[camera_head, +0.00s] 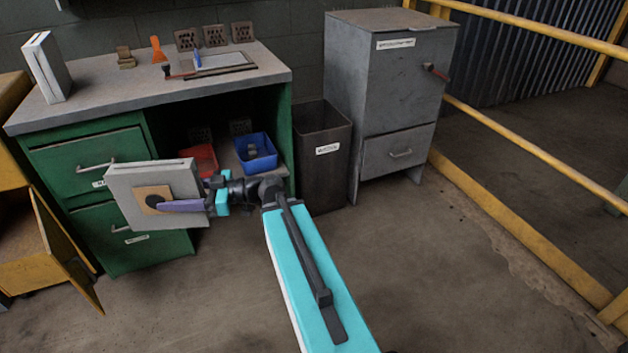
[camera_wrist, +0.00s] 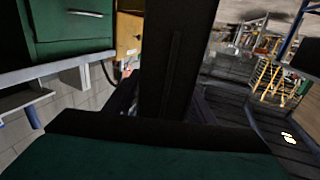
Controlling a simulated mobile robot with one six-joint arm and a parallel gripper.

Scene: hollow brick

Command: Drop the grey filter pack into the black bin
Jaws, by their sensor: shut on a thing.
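The grey filter pack (camera_head: 172,177) is a flat square slab with a brown patch on its face. In the head view it hangs in the air in front of the green desk's drawers. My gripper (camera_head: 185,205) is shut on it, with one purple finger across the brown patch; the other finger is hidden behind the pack. The black bin (camera_head: 322,168) stands on the floor to the right of the pack, apart from it. It is tall, open at the top and has a white label. In the wrist view, large dark shapes block most of the picture.
The green desk (camera_head: 115,92) has tools and a pale upright slab (camera_head: 46,68) on top. A blue tray (camera_head: 256,152) and a red tray (camera_head: 202,160) sit under it. A grey cabinet (camera_head: 398,105) stands right of the bin. Yellow rails (camera_head: 530,148) run along the right; the foreground floor is clear.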

